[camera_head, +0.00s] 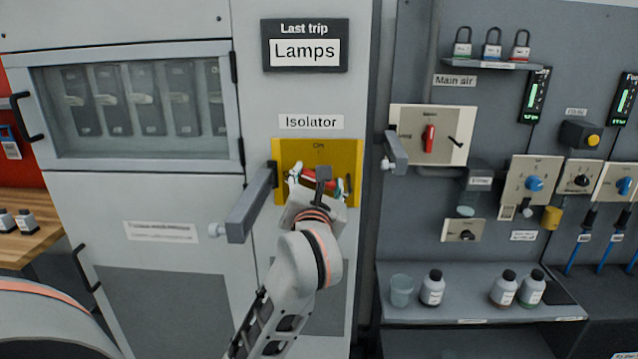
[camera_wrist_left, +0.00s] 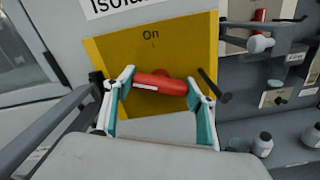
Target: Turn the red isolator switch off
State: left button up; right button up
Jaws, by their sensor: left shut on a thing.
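The red isolator switch (camera_head: 310,181) sits on a yellow plate (camera_head: 345,150) under the "Isolator" label. In the left wrist view its red handle (camera_wrist_left: 160,82) lies roughly horizontal, a little lower at the right, with a white mark near its left part. The word "On" (camera_wrist_left: 151,35) stands above it on the yellow plate. My left gripper (camera_head: 317,180) is at the switch, shut on the red handle, with one teal-lined finger at each end of it, as the left wrist view (camera_wrist_left: 162,84) shows. My right gripper is not in view.
A grey lever (camera_head: 247,207) sticks out left of the yellow plate, close to my left wrist. A second grey lever (camera_head: 395,150) is to the right. A separate red switch (camera_head: 428,139) is on the "Main air" panel. Bottles (camera_head: 432,289) stand on the lower right shelf.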

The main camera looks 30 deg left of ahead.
pick_arm(q)
jog(key=shift+f+n, duration=0.2)
jog(key=shift+n, duration=0.7)
jog(key=shift+n+b, duration=0.6)
jog(key=shift+n, duration=0.3)
jog(key=shift+r+n, duration=0.1)
jog(key=shift+n, duration=0.4)
jog(key=shift+r, duration=0.15)
jog(key=shift+r, duration=0.2)
jog(key=o, duration=0.8)
jog(key=shift+s, duration=0.1)
jog(key=o, duration=0.3)
jog(key=shift+a+r, duration=0.1)
jog(key=shift+a, duration=0.1)
